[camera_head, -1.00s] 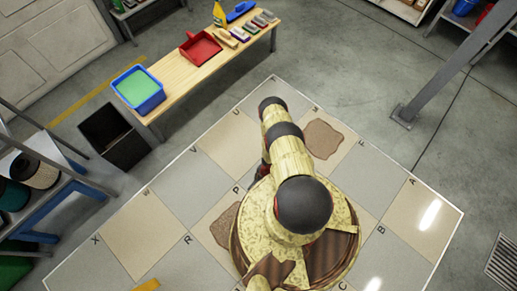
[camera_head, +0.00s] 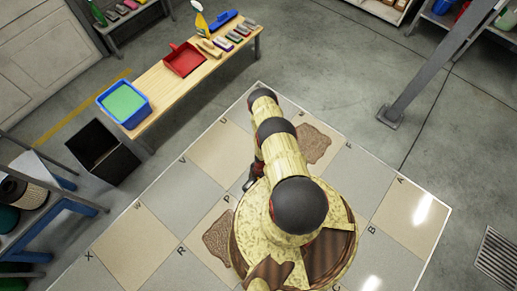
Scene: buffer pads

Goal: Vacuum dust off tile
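The tiled platform (camera_head: 180,190) has beige and grey tiles marked with letters. One brown dust patch (camera_head: 314,144) lies on a beige tile at the far side, partly behind my arm. Another brown dust patch (camera_head: 217,240) lies near the letter P, left of my base. My gripper (camera_head: 250,182) shows only in part, as a small red and dark shape low beside the left of my arm, over the tiles between the two patches. My arm hides most of it, so I cannot tell its fingers' state or whether it holds anything. No vacuum is clearly visible.
A wooden bench (camera_head: 162,98) at upper left bears a blue tub (camera_head: 104,92) with green contents, a red dustpan (camera_head: 184,60), a yellow bottle (camera_head: 200,22) and several brushes. A black bin (camera_head: 100,150) stands below it. A grey post (camera_head: 425,75) rises at right.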

